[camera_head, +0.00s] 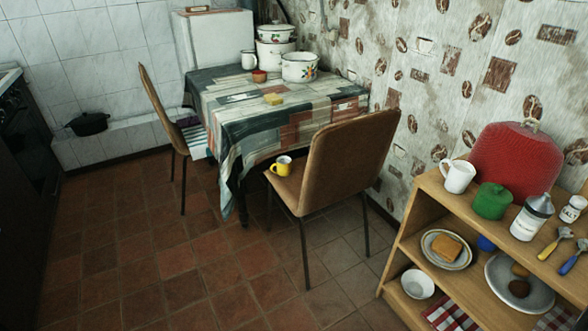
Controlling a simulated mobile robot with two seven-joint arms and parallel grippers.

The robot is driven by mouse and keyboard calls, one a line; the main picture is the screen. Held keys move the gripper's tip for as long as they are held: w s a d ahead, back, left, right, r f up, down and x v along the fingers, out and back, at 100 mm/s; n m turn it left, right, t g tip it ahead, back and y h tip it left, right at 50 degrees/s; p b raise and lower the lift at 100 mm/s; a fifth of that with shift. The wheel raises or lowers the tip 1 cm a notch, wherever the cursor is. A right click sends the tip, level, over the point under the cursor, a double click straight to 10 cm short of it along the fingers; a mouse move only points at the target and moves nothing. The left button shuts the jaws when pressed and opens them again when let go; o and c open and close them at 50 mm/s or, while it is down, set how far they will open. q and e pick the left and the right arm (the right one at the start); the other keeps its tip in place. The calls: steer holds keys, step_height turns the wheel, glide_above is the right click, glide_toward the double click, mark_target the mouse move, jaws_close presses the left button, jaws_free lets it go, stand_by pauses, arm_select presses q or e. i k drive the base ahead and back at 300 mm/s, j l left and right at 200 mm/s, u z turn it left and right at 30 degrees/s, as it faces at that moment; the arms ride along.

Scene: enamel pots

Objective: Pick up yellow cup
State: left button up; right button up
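The yellow cup (282,166) stands upright on the seat of the near brown chair (340,165), by the seat's front left part. Its inside looks white and its handle points left. The chair's backrest stands to the right of the cup and does not cover it. Neither of my grippers is in view.
A table with a patchwork cloth (225,118) stands behind the chair, with enamel pots (299,67) on it. A second chair (162,110) is at its left. A wooden shelf (408,243) with dishes fills the right. The tiled floor (130,250) at front left is clear.

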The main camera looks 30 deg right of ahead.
mark_target(281, 167)
steer(key=i+z, duration=0.25)
steer(key=z, duration=0.2)
steer(key=i+j+z, duration=0.15)
steer(key=z, duration=0.3)
steer(key=i+j+z, duration=0.25)
steer(key=z, duration=0.2)
steer(key=i, duration=0.05)
